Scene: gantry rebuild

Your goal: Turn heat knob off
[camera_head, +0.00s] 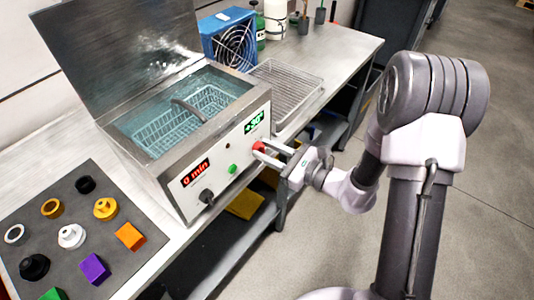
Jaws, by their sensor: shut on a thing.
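A steel bath machine (157,183) with its lid raised stands on the bench. Its front panel carries a green display (254,122) reading about +90°, a red display (195,172) reading 0 min, a small green button (233,169) and a black knob (206,196). The red heat knob (259,147) is below the green display. My gripper (266,153) reaches in from the right and is shut on the red knob at the panel. The fingers partly hide the knob, so its turn angle cannot be told.
A wire basket (185,118) sits inside the bath. A wire rack (287,88) and a blue fan unit (229,38) stand behind it. A dark mat (122,252) with several small parts lies at the left. Open floor lies to the right.

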